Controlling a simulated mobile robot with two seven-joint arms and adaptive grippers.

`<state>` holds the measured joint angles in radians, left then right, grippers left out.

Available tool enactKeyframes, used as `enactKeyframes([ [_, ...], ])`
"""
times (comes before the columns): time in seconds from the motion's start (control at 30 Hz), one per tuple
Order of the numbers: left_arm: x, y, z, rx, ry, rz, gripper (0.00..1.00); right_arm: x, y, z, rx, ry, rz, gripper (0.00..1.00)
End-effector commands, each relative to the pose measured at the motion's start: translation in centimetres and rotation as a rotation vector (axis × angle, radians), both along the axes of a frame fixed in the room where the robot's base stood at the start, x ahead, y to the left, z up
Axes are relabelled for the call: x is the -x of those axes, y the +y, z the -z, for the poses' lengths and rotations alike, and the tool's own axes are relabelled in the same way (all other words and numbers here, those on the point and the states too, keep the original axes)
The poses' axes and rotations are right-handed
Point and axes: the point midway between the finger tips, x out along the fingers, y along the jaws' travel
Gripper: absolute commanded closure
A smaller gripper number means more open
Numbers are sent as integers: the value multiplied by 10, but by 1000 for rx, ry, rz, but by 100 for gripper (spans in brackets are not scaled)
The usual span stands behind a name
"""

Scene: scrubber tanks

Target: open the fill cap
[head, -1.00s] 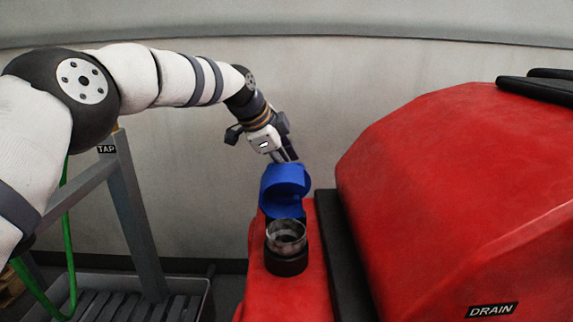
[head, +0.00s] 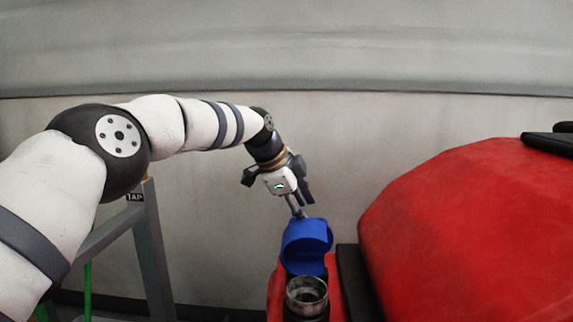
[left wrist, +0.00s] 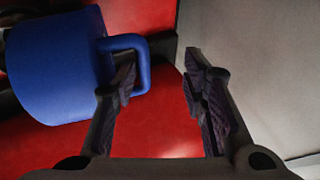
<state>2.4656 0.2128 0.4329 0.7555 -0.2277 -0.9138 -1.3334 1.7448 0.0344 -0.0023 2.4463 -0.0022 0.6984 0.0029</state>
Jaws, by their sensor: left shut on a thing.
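The blue fill cap (head: 306,247) stands raised on the far side of the filler neck (head: 306,292), whose round mouth is uncovered. The cap's blue body (left wrist: 50,70) and looped handle (left wrist: 140,60) also show in the left wrist view. My left gripper (head: 299,212) reaches down to the top of the cap and is shut on it. In the left wrist view the fingers (left wrist: 165,95) show a gap between them, with the handle at the left finger; the exact contact is hard to see. My right gripper is not in view.
The red machine body (head: 450,230) rises close on the right, with a dark strip (head: 355,280) beside the neck. A grey frame (head: 150,245) with a TAP label and a green hose (head: 88,290) stand at left. A plain wall (head: 350,140) is behind.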

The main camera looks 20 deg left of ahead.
Motion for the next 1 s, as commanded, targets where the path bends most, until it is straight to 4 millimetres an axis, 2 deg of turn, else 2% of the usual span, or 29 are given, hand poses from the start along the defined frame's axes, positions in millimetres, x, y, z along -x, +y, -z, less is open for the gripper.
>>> enactKeyframes([
  [0.03, -6, 9, -28, 0, -53, -17, 81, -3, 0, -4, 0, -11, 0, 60],
  [1.0, 8, 34, -96, 3, -32, -7, 81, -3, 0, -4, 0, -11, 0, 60],
])
